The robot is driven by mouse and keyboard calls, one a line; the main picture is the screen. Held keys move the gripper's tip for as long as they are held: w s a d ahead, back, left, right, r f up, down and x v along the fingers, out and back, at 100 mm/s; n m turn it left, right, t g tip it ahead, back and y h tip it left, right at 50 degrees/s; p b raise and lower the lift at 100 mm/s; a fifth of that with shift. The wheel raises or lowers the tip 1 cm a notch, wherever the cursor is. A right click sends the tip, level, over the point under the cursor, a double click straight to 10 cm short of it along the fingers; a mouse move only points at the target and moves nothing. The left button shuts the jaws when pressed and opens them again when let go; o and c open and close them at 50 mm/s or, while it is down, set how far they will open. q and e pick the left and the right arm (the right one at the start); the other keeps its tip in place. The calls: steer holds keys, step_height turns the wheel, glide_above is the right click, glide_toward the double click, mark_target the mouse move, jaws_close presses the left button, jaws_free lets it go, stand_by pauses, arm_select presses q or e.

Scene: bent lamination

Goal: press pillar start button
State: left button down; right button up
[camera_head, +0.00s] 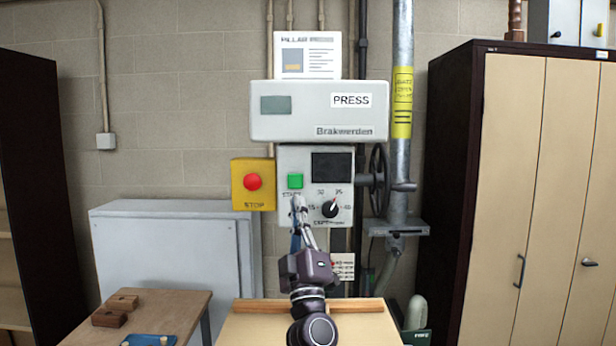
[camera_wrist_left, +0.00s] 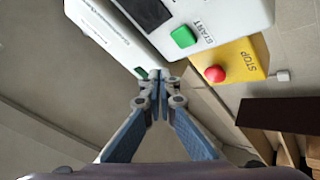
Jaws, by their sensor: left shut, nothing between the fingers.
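The green start button (camera_head: 295,181) sits on the grey control panel (camera_head: 287,158) of the press, above a START label. It also shows in the left wrist view (camera_wrist_left: 182,37). My left gripper (camera_head: 298,200) is shut and empty, its fingertips just below the button in the head view. In the left wrist view the closed fingertips (camera_wrist_left: 157,76) appear apart from the button, and the button is uncovered. Whether the tips touch the panel, I cannot tell. My right gripper is not in view.
A red stop button (camera_head: 253,182) on a yellow box is left of the panel. A black dial (camera_head: 330,208) and a handwheel (camera_head: 378,180) are to the right. A wooden table (camera_head: 160,312) with blocks stands at lower left. A tall cabinet (camera_head: 520,200) fills the right side.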

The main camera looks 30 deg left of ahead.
mark_target(295, 188)
arm_select(q)
steer(key=r+n, duration=0.1)
steer(key=s+r+y, duration=0.1)
steer(key=r, duration=0.1)
steer(key=shift+s+a+n+g, duration=0.1)
steer(key=shift+a+n+g, duration=0.1)
steer(key=shift+n+g, duration=0.15)
steer(key=shift+f, duration=0.1)
steer(key=shift+w+a+b, duration=0.65)
steer(key=shift+w+a, duration=0.1)
steer(key=shift+w, duration=0.5)
steer(key=shift+w+a+b, duration=0.7)
steer(key=shift+w+a, duration=0.05)
steer(key=shift+w, duration=0.55)
steer(key=shift+w+a+b, duration=0.65)
steer(key=shift+w+a, duration=0.1)
steer(key=shift+w, duration=0.5)
steer(key=shift+w+a, duration=0.25)
steer(key=shift+w, duration=0.1)
